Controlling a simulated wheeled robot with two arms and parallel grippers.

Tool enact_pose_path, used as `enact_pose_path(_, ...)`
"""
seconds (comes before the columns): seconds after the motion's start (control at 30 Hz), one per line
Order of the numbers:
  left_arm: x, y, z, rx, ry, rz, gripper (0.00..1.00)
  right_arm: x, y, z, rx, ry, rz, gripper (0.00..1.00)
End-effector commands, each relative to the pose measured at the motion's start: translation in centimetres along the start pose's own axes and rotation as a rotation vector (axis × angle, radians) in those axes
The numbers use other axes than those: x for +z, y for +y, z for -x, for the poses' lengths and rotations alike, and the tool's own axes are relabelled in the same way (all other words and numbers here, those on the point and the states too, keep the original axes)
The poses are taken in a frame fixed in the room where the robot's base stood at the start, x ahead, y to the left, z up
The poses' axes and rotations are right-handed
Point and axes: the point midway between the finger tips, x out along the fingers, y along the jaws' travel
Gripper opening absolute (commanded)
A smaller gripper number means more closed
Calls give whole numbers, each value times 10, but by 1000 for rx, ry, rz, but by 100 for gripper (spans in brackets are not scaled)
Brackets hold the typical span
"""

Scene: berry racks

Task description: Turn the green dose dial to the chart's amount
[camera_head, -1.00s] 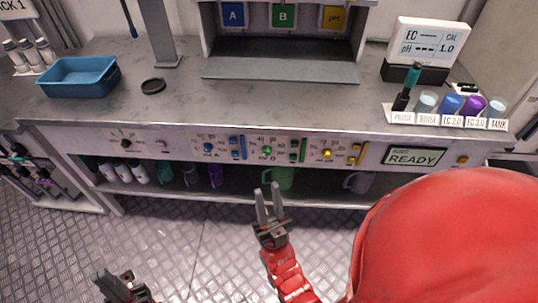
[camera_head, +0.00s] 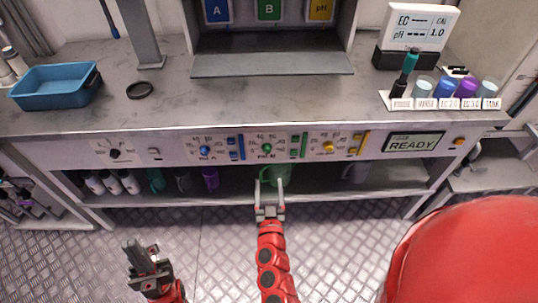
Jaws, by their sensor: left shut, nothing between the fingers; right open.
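The green dose dial (camera_head: 267,148) is a small round knob on the front panel, under the B dispenser, with a printed scale around it. My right gripper (camera_head: 269,184) is open and empty, its two fingers pointing at the panel a little below the dial in the picture. It does not appear to touch the dial, though its depth is hard to judge. My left gripper (camera_head: 133,244) is shut and empty, low on the left over the floor. No dose chart is recognisable in this view.
A blue dial (camera_head: 205,151) and a yellow dial (camera_head: 328,147) flank the green one. A screen (camera_head: 413,143) reads READY. A shelf below holds bottles and a green jug (camera_head: 279,174). The bench carries a blue tray (camera_head: 55,87), a meter (camera_head: 418,27) and labelled cups.

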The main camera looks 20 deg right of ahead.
Motion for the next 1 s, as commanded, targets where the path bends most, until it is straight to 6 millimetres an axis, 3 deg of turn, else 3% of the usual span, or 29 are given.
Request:
enact_pose_path(0.2, -1, 0, -5, 0, 0, 0, 0, -4, 1, -55, 1, 7, 1, 69)
enact_pose_path(0.5, -1, 0, -6, 0, 0, 0, 0, -2, 0, -107, 0, 4, 1, 69)
enact_pose_path(0.7, -1, 0, -6, 0, 0, 0, 0, -2, 1, -120, 1, 3, 2, 69)
enact_pose_path(1.0, -1, 0, -6, 0, 0, 0, 0, -1, 1, -122, 2, 3, 1, 67)
